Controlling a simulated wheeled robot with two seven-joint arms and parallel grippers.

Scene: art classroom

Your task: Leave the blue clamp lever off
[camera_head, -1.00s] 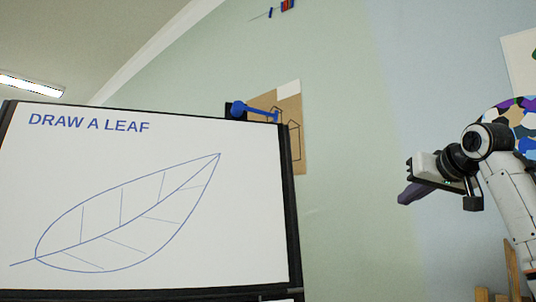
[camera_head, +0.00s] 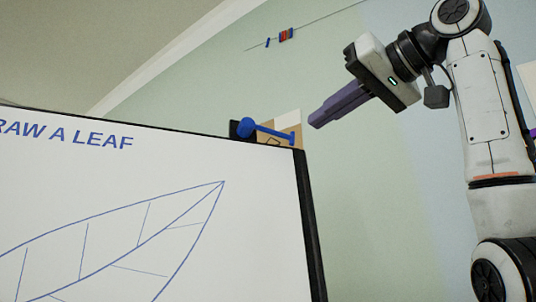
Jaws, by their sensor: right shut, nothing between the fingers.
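The blue clamp lever (camera_head: 270,131) sits at the top edge of the whiteboard, near its right corner. Its round blue knob is at the left against a black clamp block (camera_head: 236,129), and its arm slants slightly down to the right. My right gripper (camera_head: 318,120) comes in from the upper right with its purple fingers shut and empty. In the picture its fingertips are just right of the lever's free end, with a small gap between them. My left gripper is not in view.
The whiteboard (camera_head: 150,200) with a leaf drawing and dark frame fills the lower left. A thin rail (camera_head: 310,22) with small coloured items is higher up. Space right of the board looks clear.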

